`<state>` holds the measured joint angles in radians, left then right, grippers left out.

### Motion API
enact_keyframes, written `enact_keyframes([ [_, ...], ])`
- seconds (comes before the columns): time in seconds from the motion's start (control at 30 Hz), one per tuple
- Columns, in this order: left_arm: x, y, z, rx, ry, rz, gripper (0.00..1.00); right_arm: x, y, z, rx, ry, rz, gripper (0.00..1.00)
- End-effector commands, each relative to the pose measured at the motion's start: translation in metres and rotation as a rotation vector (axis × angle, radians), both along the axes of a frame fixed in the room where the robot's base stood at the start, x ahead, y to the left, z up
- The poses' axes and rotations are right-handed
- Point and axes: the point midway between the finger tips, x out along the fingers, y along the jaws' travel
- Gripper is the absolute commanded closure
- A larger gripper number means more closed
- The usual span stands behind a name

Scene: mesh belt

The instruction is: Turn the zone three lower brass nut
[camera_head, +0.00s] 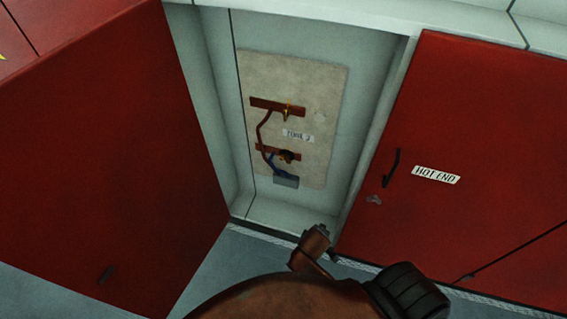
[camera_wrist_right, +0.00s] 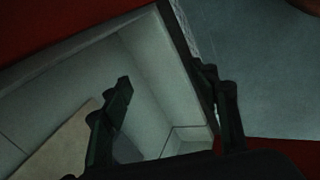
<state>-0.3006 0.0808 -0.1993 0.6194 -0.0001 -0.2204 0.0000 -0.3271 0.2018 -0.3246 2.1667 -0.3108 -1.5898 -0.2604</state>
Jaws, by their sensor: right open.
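The lower fitting (camera_head: 288,157) sits at the right end of the lower copper bar (camera_head: 265,149) on a pale board inside the open cabinet. It looks dark and small, so its nut is hard to make out. A brass-coloured upper nut (camera_head: 287,112) sits on the upper copper bar (camera_head: 262,103). A label (camera_head: 298,135) between them is too blurred to read surely. My right gripper (camera_wrist_right: 175,100) is open and empty in the right wrist view, with the cabinet interior beyond its fingers. My right arm shows below the cabinet opening in the head view. My left gripper is out of view.
A red door (camera_head: 110,150) stands open at the left. A closed red door (camera_head: 460,180) marked HOT END is at the right. The pale board (camera_head: 325,100) also shows in the wrist view (camera_wrist_right: 60,145). A brown cable, a blue cable and a grey block (camera_head: 286,181) are on the board.

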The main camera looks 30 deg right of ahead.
Motion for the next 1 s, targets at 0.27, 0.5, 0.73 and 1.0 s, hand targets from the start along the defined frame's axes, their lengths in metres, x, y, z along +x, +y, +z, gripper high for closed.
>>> enact_keyframes([
  [0.27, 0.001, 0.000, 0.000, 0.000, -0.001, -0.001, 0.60, 0.082, 0.000, 0.021, -0.417, 0.073, 0.329, 0.45],
  [0.5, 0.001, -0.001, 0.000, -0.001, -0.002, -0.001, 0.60, 0.186, 0.012, 0.092, -1.072, 0.175, 0.643, 0.45],
  [0.73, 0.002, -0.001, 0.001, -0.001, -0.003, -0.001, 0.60, 0.231, 0.030, 0.143, -1.447, 0.247, 0.727, 0.45],
  [1.0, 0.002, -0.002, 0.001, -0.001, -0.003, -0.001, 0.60, 0.253, 0.009, 0.149, -1.483, 0.256, 0.731, 0.45],
])
